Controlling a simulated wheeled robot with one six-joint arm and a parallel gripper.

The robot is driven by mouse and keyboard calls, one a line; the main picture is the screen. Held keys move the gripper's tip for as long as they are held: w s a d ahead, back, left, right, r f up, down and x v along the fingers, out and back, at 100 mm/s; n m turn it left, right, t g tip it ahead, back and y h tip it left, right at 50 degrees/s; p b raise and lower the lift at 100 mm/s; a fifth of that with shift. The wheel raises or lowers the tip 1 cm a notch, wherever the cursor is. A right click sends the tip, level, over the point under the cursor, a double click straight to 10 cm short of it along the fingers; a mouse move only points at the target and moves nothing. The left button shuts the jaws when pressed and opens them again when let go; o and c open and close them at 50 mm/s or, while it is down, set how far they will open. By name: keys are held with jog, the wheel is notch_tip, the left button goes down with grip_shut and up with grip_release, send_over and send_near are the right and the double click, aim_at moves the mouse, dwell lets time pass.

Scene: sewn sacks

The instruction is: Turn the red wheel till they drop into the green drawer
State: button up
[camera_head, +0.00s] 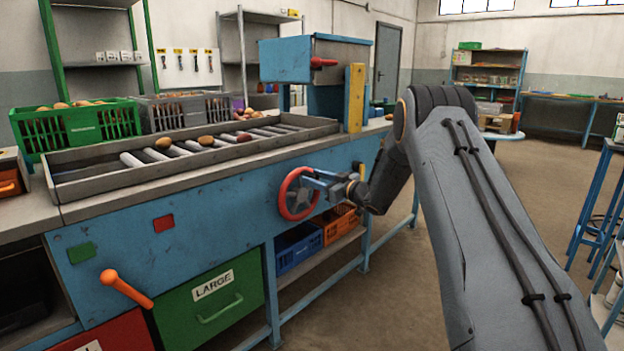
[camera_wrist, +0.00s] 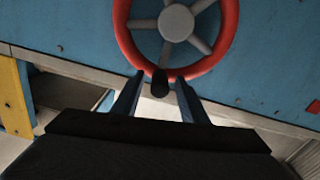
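The red wheel (camera_head: 298,193) stands on the blue front of the machine. In the wrist view the wheel (camera_wrist: 121,27) has grey spokes, a grey hub and a dark knob (camera_wrist: 160,83) at its rim. My gripper (camera_head: 318,181) is at the wheel; in the wrist view its fingers (camera_wrist: 159,90) are apart on either side of the knob, with gaps visible. The green drawer (camera_head: 234,311), marked LARGE, appears shut below left of the wheel. Several brown and reddish potato-like things (camera_head: 206,141) lie on the roller tray (camera_head: 90,187) above.
An orange lever (camera_head: 126,288) sticks out at the front left, above a red drawer (camera_head: 120,333). Green (camera_head: 77,126) and grey crates (camera_head: 183,110) stand behind the tray. Blue (camera_head: 298,248) and orange bins (camera_head: 339,224) sit on the lower shelf.

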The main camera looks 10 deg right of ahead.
jog(key=shift+x, duration=0.85)
grip_shut()
jog(key=shift+d, duration=0.15)
